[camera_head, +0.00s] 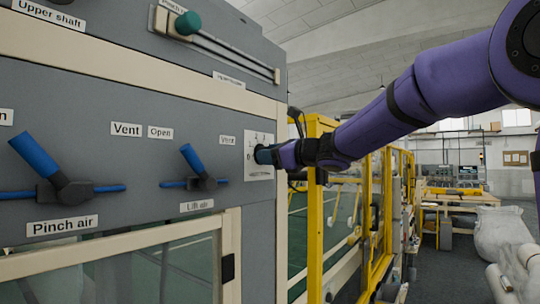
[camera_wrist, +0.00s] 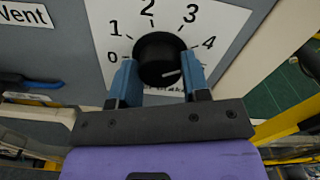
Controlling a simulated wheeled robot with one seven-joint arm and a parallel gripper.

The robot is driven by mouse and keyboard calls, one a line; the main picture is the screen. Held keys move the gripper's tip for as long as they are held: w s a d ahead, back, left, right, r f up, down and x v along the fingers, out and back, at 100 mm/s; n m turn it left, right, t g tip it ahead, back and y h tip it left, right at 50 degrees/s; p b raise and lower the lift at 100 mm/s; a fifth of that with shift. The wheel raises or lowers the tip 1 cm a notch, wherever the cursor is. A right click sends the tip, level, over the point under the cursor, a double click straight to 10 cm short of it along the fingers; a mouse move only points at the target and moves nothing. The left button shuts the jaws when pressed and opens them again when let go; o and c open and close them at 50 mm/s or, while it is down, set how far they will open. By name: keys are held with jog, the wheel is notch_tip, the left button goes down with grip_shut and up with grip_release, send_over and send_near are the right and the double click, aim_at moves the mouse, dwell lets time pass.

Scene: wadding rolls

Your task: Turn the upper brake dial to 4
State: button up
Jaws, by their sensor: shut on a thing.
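The brake dial is a round black knob (camera_wrist: 158,46) on a white plate (camera_wrist: 131,20) numbered 0 to 4 clockwise in the wrist view. A short white mark shows at the lower right of the knob's face and points rightward, a little below the 4. My gripper (camera_wrist: 158,64) has its two blue fingers on either side of the knob, shut on it. In the head view my gripper (camera_head: 266,155) reaches in from the right and covers the knob; part of the plate (camera_head: 262,172) shows. The label under the dial is mostly hidden.
On the panel to the left are the blue Lift air lever (camera_head: 193,158) and Pinch air lever (camera_head: 35,155). A slider with a teal knob (camera_head: 188,23) is above. A yellow frame (camera_head: 315,215) stands just right of the panel, below my arm.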

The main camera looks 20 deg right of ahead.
jog(key=shift+f, duration=0.1)
jog(key=o, duration=0.9)
jog(key=v, duration=1)
jog(key=shift+s+d, duration=0.25)
jog(key=shift+s, duration=0.05)
